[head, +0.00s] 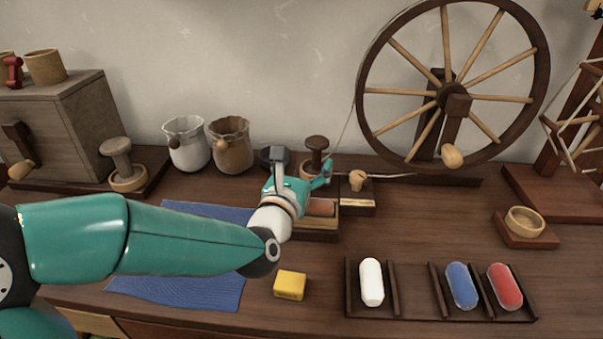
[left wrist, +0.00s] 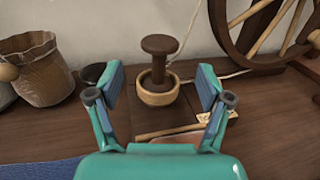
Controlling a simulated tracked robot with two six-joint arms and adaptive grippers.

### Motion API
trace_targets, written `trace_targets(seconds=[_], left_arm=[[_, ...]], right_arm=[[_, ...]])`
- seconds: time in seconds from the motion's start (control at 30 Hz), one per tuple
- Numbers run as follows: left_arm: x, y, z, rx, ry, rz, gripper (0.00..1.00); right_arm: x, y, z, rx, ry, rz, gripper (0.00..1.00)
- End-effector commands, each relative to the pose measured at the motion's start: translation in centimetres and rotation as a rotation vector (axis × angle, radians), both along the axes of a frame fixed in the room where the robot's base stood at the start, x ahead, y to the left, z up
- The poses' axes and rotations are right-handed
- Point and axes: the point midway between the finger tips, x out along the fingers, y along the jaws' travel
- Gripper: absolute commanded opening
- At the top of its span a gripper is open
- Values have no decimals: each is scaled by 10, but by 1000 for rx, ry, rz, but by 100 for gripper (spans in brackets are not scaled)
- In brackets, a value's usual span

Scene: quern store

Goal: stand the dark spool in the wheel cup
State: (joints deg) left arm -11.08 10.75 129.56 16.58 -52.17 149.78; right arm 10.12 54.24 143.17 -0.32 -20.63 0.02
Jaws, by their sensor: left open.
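The dark spool (head: 317,145) stands upright in a small round wooden cup by the spinning wheel, behind my left gripper (head: 302,168). In the left wrist view the dark spool (left wrist: 159,46) shows clearly, its lower end inside the light wooden cup (left wrist: 158,96). The cup sits on a dark base. My left gripper is open and empty, its fingers to either side of the spool and cup in the wrist view; I see no contact. In the head view the gripper hides part of the cup. My right gripper is not in view.
A spinning wheel (head: 365,82) stands behind to the right. Two jars (head: 187,155) stand to the left. A greyish spool (head: 117,160) stands in another cup further left. An empty cup (head: 525,221) is at right. A yellow block (head: 290,285) and a rack (head: 410,304) lie in front.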

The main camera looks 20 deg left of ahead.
Motion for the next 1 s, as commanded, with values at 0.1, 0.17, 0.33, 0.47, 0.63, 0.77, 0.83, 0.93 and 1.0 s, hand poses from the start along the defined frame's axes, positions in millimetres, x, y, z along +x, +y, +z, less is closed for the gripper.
trace_targets(seconds=[0.1, 0.17, 0.33, 0.47, 0.63, 0.77, 0.83, 0.93, 1.0], left_arm=[[-19, -1, 0, 0, 0, -1, 79], [-25, -1, 0, 0, 0, 0, 79], [-33, -1, 0, 1, -1, 0, 79], [-33, -1, 0, 1, 0, 0, 79], [-33, -1, 0, 0, 0, 0, 79], [-33, -1, 0, 0, 0, 0, 79], [-33, -1, 4, 0, 0, 0, 79], [-33, -1, 17, 0, 0, 0, 79], [-33, -1, 28, 0, 0, 0, 79]], right_arm=[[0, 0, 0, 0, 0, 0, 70], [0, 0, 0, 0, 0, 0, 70], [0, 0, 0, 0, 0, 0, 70], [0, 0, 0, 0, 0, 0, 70], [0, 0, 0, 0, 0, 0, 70], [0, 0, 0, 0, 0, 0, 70], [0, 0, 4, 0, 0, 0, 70], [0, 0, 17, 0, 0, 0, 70], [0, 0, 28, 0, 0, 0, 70]])
